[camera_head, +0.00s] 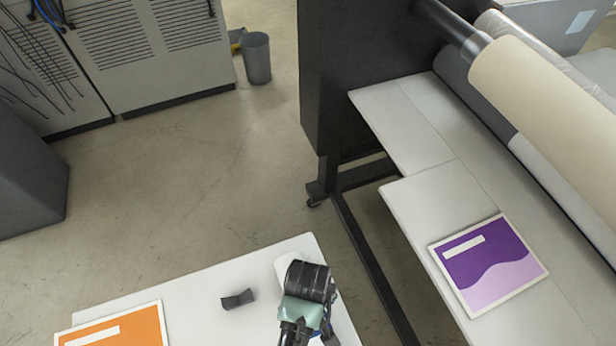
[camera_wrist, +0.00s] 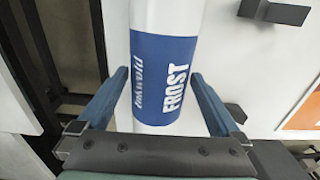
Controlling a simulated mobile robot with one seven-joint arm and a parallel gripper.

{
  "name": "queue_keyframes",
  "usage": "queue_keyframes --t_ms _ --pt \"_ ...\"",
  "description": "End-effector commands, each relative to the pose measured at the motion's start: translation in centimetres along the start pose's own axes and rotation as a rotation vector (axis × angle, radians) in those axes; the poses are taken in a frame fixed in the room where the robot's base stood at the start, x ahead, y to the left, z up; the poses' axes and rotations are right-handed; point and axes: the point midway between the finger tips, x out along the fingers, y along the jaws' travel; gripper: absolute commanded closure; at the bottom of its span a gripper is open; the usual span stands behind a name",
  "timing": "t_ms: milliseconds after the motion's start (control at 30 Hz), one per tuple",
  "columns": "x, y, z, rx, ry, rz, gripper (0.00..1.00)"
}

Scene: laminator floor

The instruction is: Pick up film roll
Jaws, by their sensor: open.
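The film roll (camera_wrist: 166,78) is a white cylinder with a blue label reading "FROST" in the wrist view. It lies on a white table (camera_head: 215,270). My gripper (camera_wrist: 159,76) is open, with one blue finger on each side of the roll near the label. The fingers look apart from the roll, though I cannot tell their exact height beside it. In the head view my wrist hides most of the roll; a white end of it (camera_head: 285,264) shows near the table's far right corner.
A small dark grey block (camera_head: 238,299) sits left of my gripper. An orange printed sheet (camera_head: 125,328) lies at the table's left. A purple print (camera_head: 488,262) lies on the machine's white shelf (camera_head: 420,215) at right, below a large beige roll (camera_head: 535,85). Floor separates table and machine.

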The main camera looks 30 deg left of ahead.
Motion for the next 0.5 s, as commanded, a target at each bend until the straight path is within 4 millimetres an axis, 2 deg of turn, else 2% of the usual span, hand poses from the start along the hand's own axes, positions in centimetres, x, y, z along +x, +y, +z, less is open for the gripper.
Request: queue_keyframes --t_ms 200,433,500 --pt "1.7 0.0 0.0 0.001 0.001 0.000 0.00" --pt "1.8 0.0 0.0 0.001 0.002 0.001 0.00" --pt "1.7 0.0 0.0 0.001 0.002 0.001 0.13"
